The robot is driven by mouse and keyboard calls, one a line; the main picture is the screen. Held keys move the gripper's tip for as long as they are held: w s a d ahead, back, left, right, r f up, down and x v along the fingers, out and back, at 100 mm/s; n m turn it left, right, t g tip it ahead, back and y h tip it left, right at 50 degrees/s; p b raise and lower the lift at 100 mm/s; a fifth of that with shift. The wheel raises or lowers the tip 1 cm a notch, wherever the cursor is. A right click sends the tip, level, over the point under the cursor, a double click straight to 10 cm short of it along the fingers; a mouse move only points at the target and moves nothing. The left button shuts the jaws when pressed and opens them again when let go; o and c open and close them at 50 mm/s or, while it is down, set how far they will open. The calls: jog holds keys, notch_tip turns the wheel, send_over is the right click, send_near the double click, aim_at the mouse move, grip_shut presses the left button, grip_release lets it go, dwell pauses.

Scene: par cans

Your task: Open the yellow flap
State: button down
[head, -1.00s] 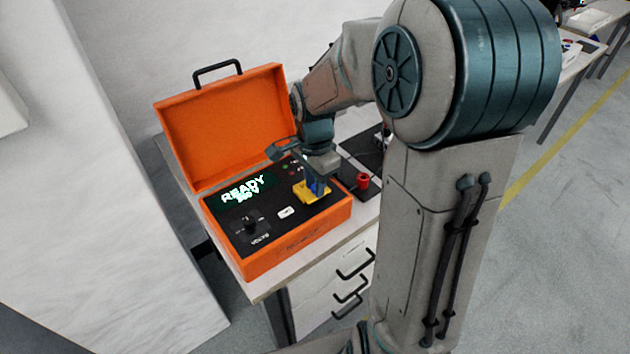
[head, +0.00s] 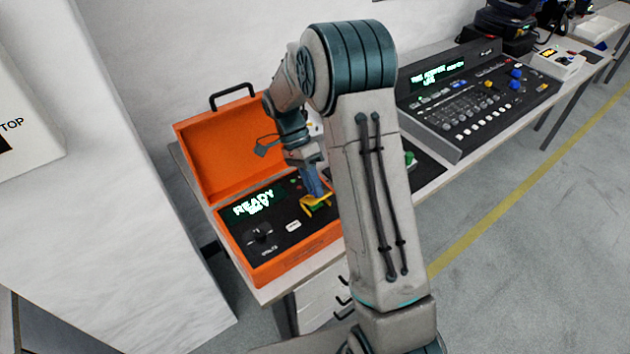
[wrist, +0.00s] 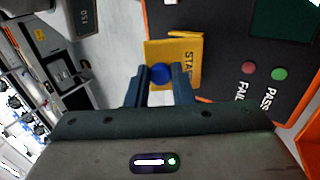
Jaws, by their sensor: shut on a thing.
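The yellow flap (head: 316,202) is on the black panel of the open orange case (head: 262,270), at its right side. It looks tilted up off the panel. In the wrist view the flap (wrist: 187,53) shows part of a "START" label, with a blue round knob (wrist: 160,73) on it. My gripper (head: 316,194) reaches down onto the flap from above. In the wrist view my gripper (wrist: 161,80) has its two blue fingers either side of the knob, shut on it. The fingers hide part of the flap, and what lies under it is hard to see.
The case's raised lid (head: 225,145) stands behind the panel, close to my wrist. The panel has a green display (head: 254,203) and a dial (head: 261,235). A large console (head: 480,95) stands to the right on the bench.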

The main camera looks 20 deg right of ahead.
jog(key=shift+w+a+r, duration=0.1)
jog(key=shift+w, duration=0.1)
dwell(0.4)
jog(key=c, duration=1.3)
grip_release()
jog(key=shift+o, duration=0.2)
jog(key=v, duration=1.3)
jog(key=shift+w+a+r+b, duration=0.15)
jog(key=shift+w+b, duration=0.2)
jog(key=shift+w, duration=0.1)
jog(key=shift+c, duration=0.5)
